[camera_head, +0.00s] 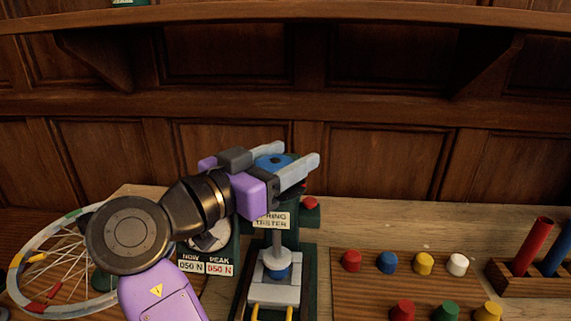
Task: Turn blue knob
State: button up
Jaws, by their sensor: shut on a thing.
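The blue knob (272,161) is at the top of the spring tester, a dark green stand with a "SPRING TESTER" label (272,220). My gripper (297,166) reaches in from the left at the knob's height. Its two grey fingers lie on either side of the knob and are shut on it. The near finger and the purple gripper body hide part of the knob's side. Below, a metal rod (277,243) runs down to a grey block with a blue piece (278,272). Two readouts (206,266) labelled NOW and PEAK both show 050 N.
A spoked wheel (60,262) lies at the left. A red button (310,203) is at the tester's right. A wooden board (375,283) with several coloured pegs and a rack (510,280) with red and blue cylinders stand at the right. A panelled wall and shelf are behind.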

jog(key=shift+f, duration=0.1)
dwell(0.3)
jog(key=o, duration=1.4)
jog(key=shift+c, duration=0.2)
jog(key=b+v, duration=0.1)
jog(key=v, duration=0.6)
jog(key=shift+s+a, duration=0.25)
jog(key=shift+s, duration=0.05)
